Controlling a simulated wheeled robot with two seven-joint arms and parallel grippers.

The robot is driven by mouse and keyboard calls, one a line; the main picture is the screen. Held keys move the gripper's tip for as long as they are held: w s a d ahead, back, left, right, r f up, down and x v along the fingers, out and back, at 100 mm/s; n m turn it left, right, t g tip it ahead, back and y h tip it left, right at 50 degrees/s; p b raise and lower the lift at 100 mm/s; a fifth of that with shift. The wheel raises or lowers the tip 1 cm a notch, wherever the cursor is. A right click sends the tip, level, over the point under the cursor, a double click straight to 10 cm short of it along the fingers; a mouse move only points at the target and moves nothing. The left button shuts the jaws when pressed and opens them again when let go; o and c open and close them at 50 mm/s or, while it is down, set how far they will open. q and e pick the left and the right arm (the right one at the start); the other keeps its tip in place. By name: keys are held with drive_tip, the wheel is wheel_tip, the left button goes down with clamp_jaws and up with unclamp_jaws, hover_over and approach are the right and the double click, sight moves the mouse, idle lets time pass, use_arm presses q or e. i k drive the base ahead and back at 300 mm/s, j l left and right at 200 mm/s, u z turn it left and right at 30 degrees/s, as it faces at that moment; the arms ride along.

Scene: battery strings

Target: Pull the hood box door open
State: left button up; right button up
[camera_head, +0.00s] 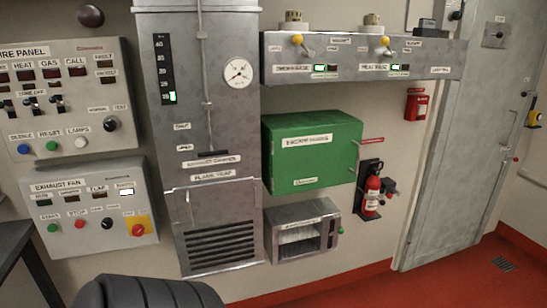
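The hood box is a green box (312,165) on the wall right of the grey metal column, with a label that seems to read "ESCAPE HOODS". Its green front looks shut, and I see no gap along its edges. A small label sits low on the front. A thin red strip shows at its right edge, too small to make out. Neither of my grippers is in view, and nothing touches the box.
A grey box (272,247) with pale contents is below the hood box. A red extinguisher (371,190) hangs to its right. A long panel (450,72) is above. The tall grey column (205,120) stands left. A grey door (455,150) is at right. Red floor (440,285) is clear.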

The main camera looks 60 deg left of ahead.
sight(303, 159)
drive_tip(key=u, duration=1.55)
